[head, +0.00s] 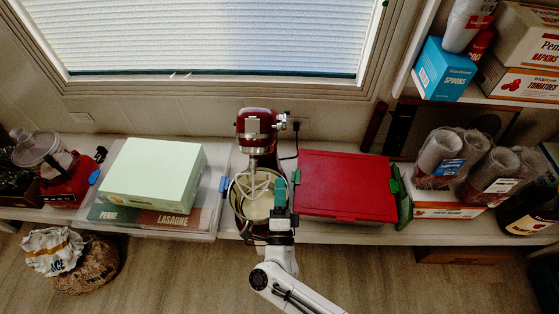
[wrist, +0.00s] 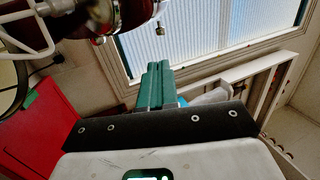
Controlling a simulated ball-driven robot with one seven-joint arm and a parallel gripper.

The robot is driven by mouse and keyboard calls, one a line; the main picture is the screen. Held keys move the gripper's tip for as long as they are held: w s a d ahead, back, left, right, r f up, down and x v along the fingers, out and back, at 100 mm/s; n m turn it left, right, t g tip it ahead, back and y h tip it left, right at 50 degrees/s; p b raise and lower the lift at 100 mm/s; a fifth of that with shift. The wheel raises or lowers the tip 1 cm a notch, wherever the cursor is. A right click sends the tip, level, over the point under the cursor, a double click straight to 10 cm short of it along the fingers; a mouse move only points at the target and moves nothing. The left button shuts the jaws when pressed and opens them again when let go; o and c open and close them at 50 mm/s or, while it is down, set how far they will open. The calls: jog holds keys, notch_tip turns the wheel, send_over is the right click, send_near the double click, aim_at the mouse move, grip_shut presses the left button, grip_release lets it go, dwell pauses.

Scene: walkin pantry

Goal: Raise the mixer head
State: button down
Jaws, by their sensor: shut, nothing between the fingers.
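The red stand mixer (head: 258,128) stands on the shelf below the window. Its head appears tilted up, with the pale beater (head: 256,172) showing above and partly over the metal bowl (head: 235,200). I cannot tell how far up the head is. The mixer head (wrist: 135,12) and beater (wrist: 28,30) also show at the upper left in the wrist view. My gripper (head: 280,192) is at the bowl's right side, below the head in the picture. Its teal fingers (wrist: 156,85) are shut and empty, apart from the mixer head in the wrist view.
A red lidded box (head: 345,185) stands close to the right of my gripper. A pale green box (head: 153,172) on a clear bin lies left of the mixer. A black cord (head: 296,140) runs behind the mixer. Stacked cups (head: 440,155) stand farther right.

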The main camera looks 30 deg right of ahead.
aim_at(262, 128)
jog(key=x, duration=1.3)
jog(key=shift+w, duration=0.25)
jog(key=shift+d+r, duration=0.1)
jog(key=shift+r, duration=0.05)
